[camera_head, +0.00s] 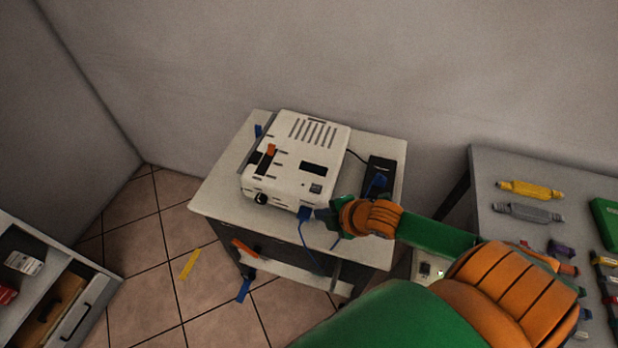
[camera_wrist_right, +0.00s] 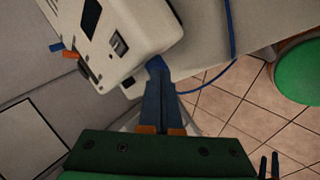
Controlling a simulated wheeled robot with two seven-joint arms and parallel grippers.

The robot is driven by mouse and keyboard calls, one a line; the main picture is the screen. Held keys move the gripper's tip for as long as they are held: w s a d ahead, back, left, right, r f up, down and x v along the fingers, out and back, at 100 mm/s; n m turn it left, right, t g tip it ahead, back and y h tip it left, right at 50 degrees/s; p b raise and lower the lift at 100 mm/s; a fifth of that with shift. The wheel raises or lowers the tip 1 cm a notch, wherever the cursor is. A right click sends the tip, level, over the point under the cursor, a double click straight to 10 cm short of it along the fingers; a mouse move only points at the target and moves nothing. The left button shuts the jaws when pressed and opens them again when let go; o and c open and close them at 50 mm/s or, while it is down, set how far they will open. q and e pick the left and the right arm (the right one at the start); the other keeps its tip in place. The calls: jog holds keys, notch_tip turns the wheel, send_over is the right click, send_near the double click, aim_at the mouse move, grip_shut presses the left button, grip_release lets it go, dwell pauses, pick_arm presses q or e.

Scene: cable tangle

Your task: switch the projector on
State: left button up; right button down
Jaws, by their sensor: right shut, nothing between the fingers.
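The white projector (camera_head: 297,160) stands on a small light table (camera_head: 225,190). A small dark switch-like part (camera_head: 315,188) sits near its front right corner; it also shows in the right wrist view (camera_wrist_right: 120,45). A blue plug (camera_head: 306,213) is at the projector's lower edge, with a blue cable hanging from it. My right gripper (camera_head: 328,214) is shut and empty beside that corner. In the right wrist view its fingers (camera_wrist_right: 162,88) point at the blue plug (camera_wrist_right: 155,64), very close; I cannot tell whether they touch it. My left gripper is not in view.
A black power brick (camera_head: 383,172) lies right of the projector. A grey table (camera_head: 485,165) with several connectors stands at the right. A drawer unit (camera_head: 75,260) is at the left. A yellow strip (camera_head: 190,264) lies on the tiled floor, which is mostly clear.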

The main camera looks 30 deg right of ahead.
aim_at(316, 188)
jog(key=w+d+r+n+t, duration=0.1)
jog(key=w+r+n, duration=0.1)
jog(key=r+n, duration=0.4)
jog(key=w+d+r+n+y, duration=0.1)
jog(key=w+d+r+n, duration=0.1)
jog(key=r+n, duration=0.4)
jog(key=shift+w+d+r+n+t+p, duration=0.3)
jog(key=shift+w+r+n+t+p, duration=0.1)
jog(key=shift+w+n, duration=0.25)
jog(key=f+b, duration=0.9)
jog(key=b, duration=0.1)
jog(key=shift+w+a, duration=0.2)
jog(key=shift+w, duration=0.1)
dwell(0.5)
jog(key=shift+f, duration=0.4)
